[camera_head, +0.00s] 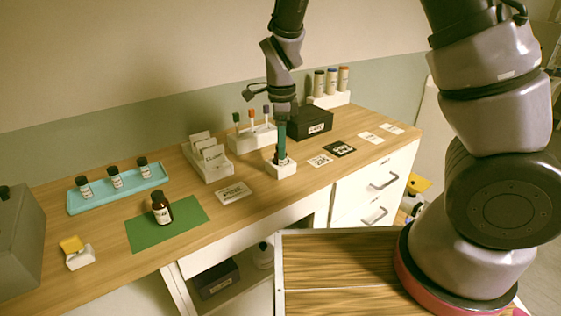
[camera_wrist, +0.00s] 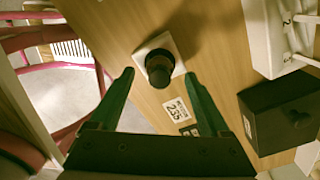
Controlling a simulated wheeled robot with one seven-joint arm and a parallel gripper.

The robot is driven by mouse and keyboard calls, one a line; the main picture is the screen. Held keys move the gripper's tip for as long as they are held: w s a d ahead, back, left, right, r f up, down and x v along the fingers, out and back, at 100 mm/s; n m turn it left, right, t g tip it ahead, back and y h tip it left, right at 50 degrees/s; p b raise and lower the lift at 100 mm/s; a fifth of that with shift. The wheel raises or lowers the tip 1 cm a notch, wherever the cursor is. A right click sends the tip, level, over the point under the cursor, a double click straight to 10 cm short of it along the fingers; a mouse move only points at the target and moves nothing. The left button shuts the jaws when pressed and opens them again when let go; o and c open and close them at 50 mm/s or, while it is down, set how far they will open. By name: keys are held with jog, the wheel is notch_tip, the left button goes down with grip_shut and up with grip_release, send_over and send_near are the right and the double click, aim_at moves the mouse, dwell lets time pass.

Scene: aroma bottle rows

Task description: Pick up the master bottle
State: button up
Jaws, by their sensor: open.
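My gripper (camera_head: 280,150) points down over a small white stand (camera_head: 284,171) near the table's front edge. In the wrist view, my gripper (camera_wrist: 159,75) has its green fingers spread, with a round dark-capped bottle (camera_wrist: 159,67) between them in that view. This bottle stands upright in the white stand; the fingers hide most of it in the head view, and I cannot tell whether they touch it. A brown bottle with a dark cap and white label (camera_head: 161,209) stands on a green mat (camera_head: 192,209) to the left. I cannot read which bottle is the master.
A turquoise tray (camera_head: 105,198) holds three small bottles. A white card holder (camera_head: 209,162), a rack of coloured sticks (camera_head: 252,139), a black box (camera_head: 310,123) and a white rack of three tubes (camera_head: 331,99) stand behind. Cards lie flat to the right.

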jog(key=shift+f, duration=0.55)
grip_shut()
jog(key=shift+r, duration=0.15)
notch_tip(320, 180, up, 10)
jog(key=shift+f, duration=0.1)
jog(key=shift+s, duration=0.15)
